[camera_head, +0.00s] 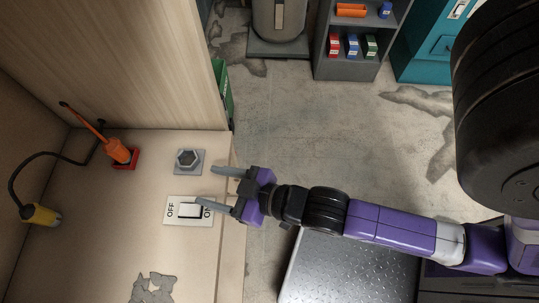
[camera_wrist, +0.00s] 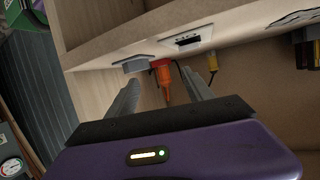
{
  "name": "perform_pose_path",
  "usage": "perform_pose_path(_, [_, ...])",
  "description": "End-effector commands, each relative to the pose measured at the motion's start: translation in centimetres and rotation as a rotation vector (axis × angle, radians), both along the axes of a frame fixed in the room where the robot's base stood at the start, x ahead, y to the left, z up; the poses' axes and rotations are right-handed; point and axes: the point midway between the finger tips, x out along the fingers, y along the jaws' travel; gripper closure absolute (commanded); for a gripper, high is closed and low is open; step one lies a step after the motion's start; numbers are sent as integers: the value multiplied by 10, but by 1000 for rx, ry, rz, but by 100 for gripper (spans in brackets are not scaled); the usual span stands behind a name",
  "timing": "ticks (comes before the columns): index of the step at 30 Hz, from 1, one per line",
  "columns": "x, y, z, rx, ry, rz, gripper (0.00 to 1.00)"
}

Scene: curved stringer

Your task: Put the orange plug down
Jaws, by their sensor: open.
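The orange plug (camera_head: 118,152) stands at a red square socket (camera_head: 133,164) near the back wall of the wooden bench. My gripper's fingers (camera_wrist: 160,77) also show in the wrist view. Whether the plug is fully seated cannot be told.
A grey patch (camera_head: 153,289) is at the front. A shelf (camera_head: 348,65) stands across open floor.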

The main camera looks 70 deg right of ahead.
Motion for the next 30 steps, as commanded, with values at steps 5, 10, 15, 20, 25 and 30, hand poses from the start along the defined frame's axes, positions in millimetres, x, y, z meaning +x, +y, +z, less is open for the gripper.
perform_pose_path(5, [-72,-6,17,1,-17,3,40])
perform_pose_path(10, [-121,-12,44,-2,-43,-5,40])
perform_pose_path(15, [-145,-16,64,-7,-61,-14,40])
perform_pose_path(20, [-151,-17,70,-9,-68,-17,40])
perform_pose_path(25, [-151,-17,70,-9,-69,-16,40])
perform_pose_path(30, [-151,-17,70,-9,-68,-16,40])
